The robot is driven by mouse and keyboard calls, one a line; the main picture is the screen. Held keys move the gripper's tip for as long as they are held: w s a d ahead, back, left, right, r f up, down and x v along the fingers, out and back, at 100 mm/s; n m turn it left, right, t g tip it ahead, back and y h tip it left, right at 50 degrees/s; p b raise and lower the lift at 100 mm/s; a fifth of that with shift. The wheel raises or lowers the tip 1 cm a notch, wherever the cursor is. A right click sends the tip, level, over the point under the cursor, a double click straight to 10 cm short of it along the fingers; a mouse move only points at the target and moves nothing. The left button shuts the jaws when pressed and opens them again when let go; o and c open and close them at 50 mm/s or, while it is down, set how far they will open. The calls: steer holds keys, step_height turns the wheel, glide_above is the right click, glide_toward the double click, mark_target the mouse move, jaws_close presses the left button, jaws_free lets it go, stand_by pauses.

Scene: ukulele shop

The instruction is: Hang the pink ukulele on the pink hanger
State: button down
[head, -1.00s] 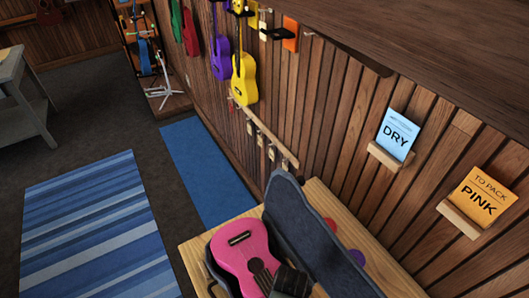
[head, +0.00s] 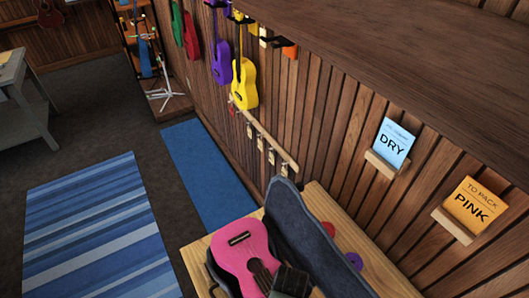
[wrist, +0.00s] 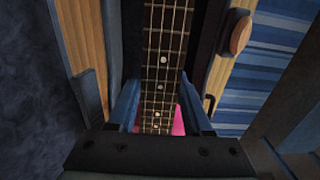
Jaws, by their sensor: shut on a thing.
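The pink ukulele (head: 245,256) lies face up in the open dark blue case (head: 292,212) at the bottom of the head view. Its dark fretted neck (wrist: 165,60) runs up the middle of the wrist view, with a bit of pink body below. My gripper (wrist: 160,92) has a blue finger on each side of the neck and is shut on it. In the head view a dark part of my gripper (head: 291,281) covers the lower neck. I cannot make out a pink hanger; the hangers at the top of the head view are partly cut off or small.
The case rests on a wooden table (head: 205,250) against the slatted wall. A yellow ukulele (head: 244,83) and a purple one (head: 221,62) hang there. The floor at left has blue rugs (head: 85,230).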

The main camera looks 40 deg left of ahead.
steer(key=shift+r+p, duration=2.1)
steer(key=shift+r, duration=0.2)
steer(key=shift+w, duration=0.1)
